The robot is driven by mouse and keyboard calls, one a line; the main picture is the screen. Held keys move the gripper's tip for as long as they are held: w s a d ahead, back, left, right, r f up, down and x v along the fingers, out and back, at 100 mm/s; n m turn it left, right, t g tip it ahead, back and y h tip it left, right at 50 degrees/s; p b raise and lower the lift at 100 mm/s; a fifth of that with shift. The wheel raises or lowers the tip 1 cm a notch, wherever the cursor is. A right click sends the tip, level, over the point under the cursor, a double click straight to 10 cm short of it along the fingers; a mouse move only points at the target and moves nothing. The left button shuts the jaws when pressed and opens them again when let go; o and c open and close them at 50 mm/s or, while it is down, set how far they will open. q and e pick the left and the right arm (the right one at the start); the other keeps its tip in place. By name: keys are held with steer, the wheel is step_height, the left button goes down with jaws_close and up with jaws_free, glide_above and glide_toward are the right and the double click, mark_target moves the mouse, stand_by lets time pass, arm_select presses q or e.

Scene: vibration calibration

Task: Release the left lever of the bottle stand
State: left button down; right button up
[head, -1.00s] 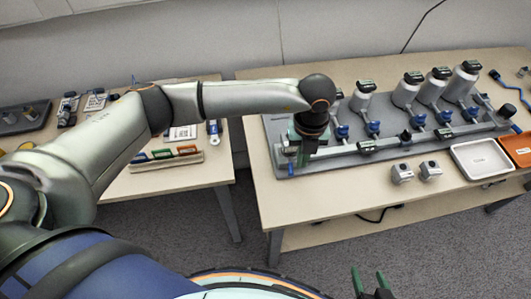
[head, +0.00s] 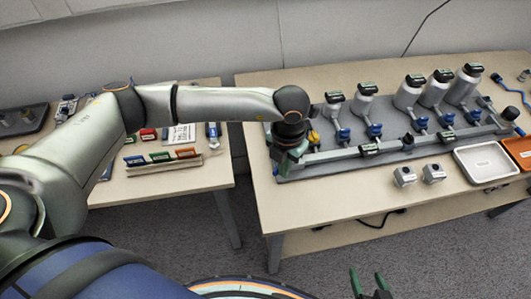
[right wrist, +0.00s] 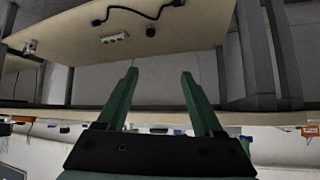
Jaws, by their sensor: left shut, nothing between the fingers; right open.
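The bottle stand (head: 345,168) is a grey plate on the right table, with a long bar along its front and several grey bottles with dark caps behind it. Blue clamp knobs (head: 374,131) stand in front of the bottles. My left gripper (head: 281,168) is shut and empty, pointing down at the left end of the stand. It and the wrist cover that end, so the left lever cannot be made out, nor whether they touch. A small yellow part (head: 313,137) shows just right of the wrist. My right gripper (head: 369,281) is open and empty, low in front of the table; its fingers also fill the right wrist view (right wrist: 160,88).
Two small grey blocks (head: 433,173) sit on the right table before the stand. A white tray (head: 458,167) and an orange-brown tray (head: 518,143) lie right of them. The left table (head: 200,176) holds a rack of coloured pieces (head: 162,160). A gap separates the tables.

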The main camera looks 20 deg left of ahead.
arm_select(q)
steer(key=shift+a+f+m+b, duration=0.15)
steer(key=shift+a+m+b, duration=0.25)
steer(key=shift+m, duration=0.2)
steer(key=shift+a+m+b, duration=0.55)
steer(key=shift+m, duration=0.45)
steer(key=shift+w+a+m+b, duration=0.2)
steer(key=shift+a+m+b, duration=0.35)
steer(key=shift+m, duration=0.35)
steer(key=m, duration=0.1)
steer(key=a+m+b, duration=0.1)
steer(key=m, duration=0.1)
steer(key=shift+w+a+b, duration=0.25)
steer(key=shift+w+b, duration=0.05)
steer(key=shift+w, duration=0.05)
steer(key=shift+w+a+m, duration=0.1)
steer(key=shift+m, duration=0.2)
steer(key=shift+r, duration=0.2)
step_height(320, 180, up, 7)
steer(key=p, duration=0.4)
arm_select(e)
steer(key=shift+w+a+r+y, duration=0.2)
steer(key=shift+a+r, duration=0.2)
steer(key=shift+a, duration=0.15)
steer(key=shift+w+a+r+y, duration=0.15)
steer(key=shift+a+r, duration=0.2)
steer(key=shift+a, duration=0.2)
